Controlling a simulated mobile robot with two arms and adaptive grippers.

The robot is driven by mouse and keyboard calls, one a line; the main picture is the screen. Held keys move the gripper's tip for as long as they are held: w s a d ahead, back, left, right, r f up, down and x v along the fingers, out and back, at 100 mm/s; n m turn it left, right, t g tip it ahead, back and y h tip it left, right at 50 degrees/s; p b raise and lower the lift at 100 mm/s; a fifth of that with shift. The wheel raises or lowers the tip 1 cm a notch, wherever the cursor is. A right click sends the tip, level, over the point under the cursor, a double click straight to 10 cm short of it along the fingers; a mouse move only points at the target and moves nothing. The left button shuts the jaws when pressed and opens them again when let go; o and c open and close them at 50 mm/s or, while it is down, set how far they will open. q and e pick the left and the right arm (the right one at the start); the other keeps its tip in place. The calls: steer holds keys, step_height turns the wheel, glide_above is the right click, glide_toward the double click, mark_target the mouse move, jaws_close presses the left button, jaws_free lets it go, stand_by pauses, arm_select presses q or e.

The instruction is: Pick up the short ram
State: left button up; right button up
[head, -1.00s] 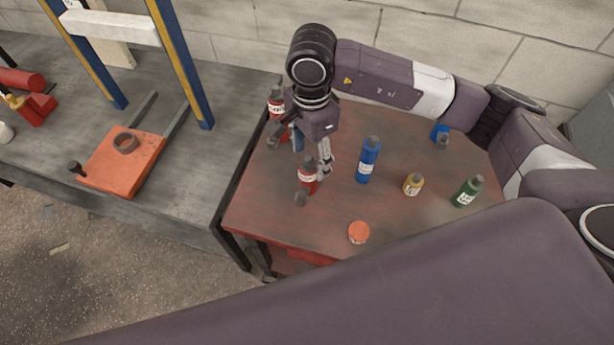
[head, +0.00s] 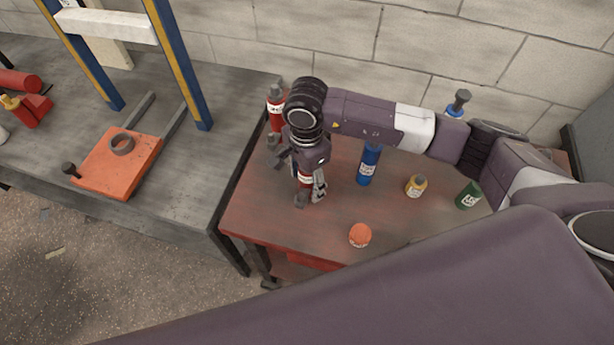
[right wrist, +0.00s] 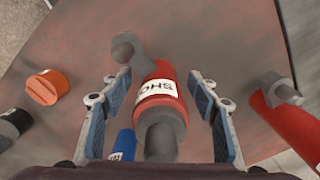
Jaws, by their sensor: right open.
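The short ram (head: 304,180) is a red cylinder with a white label and grey ends. It stands on the red table, partly hidden by my right gripper (head: 301,182) in the head view. My right gripper (right wrist: 158,92) is open, with one finger on each side of the ram. Gaps show between the fingers and the ram. My left gripper is not in view.
Another red ram (head: 276,112) stands behind, at the table's left edge. A grey bench (head: 215,170) adjoins on the left.

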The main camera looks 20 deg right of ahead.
steer(key=shift+f, duration=0.65)
jaws_close()
steer(key=shift+r, duration=0.1)
